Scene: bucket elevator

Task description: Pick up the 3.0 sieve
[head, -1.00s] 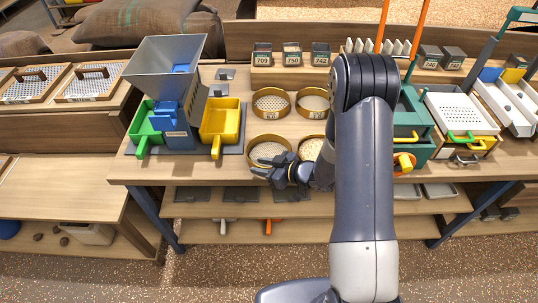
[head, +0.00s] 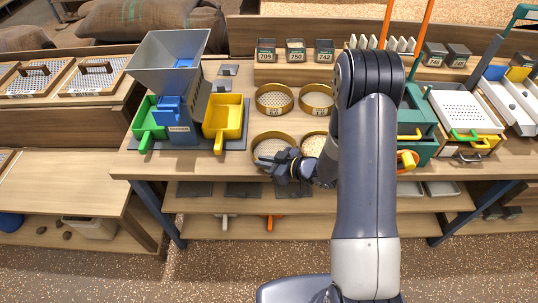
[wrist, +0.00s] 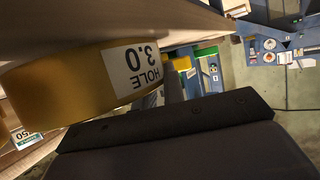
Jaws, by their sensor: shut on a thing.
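The 3.0 sieve is a round sieve with a gold rim (head: 272,135), at the front left of the group of sieves on the wooden table. In the wrist view its gold wall (wrist: 75,85) is close, with an upside-down "HOLE 3.0" label. My gripper (head: 266,161) is at the near side of this sieve, shut on its wall. A broad dark finger (wrist: 165,125) shows along the wall in the wrist view; the other finger is hidden there. The sieve looks level, and I cannot tell any gap between it and the table.
Another sieve (head: 314,136) stands close on the right, partly behind my arm. Two more sieves (head: 274,99) (head: 317,101) stand behind. A grey hopper machine (head: 168,60) with green and yellow trays (head: 222,118) is on the left. Labelled boxes (head: 296,51) line the back shelf.

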